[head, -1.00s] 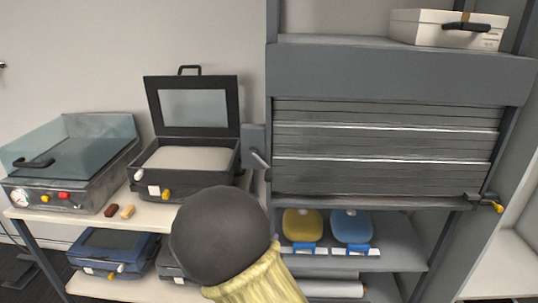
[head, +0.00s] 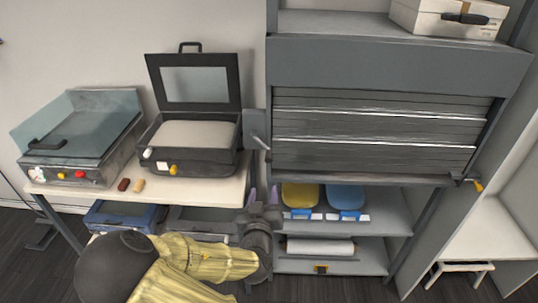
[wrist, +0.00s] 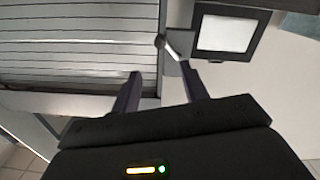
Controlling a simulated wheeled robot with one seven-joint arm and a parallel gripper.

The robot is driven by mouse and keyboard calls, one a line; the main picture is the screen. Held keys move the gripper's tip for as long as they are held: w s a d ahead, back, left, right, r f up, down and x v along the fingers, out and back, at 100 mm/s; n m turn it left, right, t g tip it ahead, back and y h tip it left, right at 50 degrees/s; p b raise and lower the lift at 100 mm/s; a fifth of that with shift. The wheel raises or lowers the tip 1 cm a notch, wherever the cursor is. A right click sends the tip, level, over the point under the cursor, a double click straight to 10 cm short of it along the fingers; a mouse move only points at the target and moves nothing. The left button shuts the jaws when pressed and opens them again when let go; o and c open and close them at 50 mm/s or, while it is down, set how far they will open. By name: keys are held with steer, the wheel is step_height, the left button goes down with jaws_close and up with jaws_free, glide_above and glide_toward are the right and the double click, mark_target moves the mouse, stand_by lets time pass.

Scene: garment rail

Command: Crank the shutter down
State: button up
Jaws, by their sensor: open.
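The grey slatted shutter (head: 375,128) covers the upper opening of the grey cabinet. Its bottom bar (head: 360,179) sits just above a shelf whose items still show. A crank box (head: 254,124) with a short light handle (head: 261,143) is on the cabinet's left side. My gripper (head: 262,193) is open and empty, pointing up, below the crank handle and apart from it. In the wrist view the fingers (wrist: 162,72) are spread, with the crank handle (wrist: 174,48) just beyond them and the shutter (wrist: 75,45) at left.
A bench at left holds an open black case (head: 190,135) and a glass-lidded machine (head: 85,140). Yellow (head: 300,196) and blue (head: 346,197) items stand on the shelf under the shutter. A latch with a yellow end (head: 473,184) is at the shutter's lower right.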

mark_target(269, 155)
steer(key=w+p, duration=0.1)
steer(key=w, duration=0.4)
steer(key=w+d+p, duration=0.1)
steer(key=w+p, duration=0.1)
steer(key=w, duration=0.4)
steer(key=w+d+p, duration=0.1)
steer(key=w+p, duration=0.1)
steer(key=w, duration=0.4)
steer(key=shift+w+d, duration=0.1)
steer(key=shift+d, duration=0.15)
jaws_close()
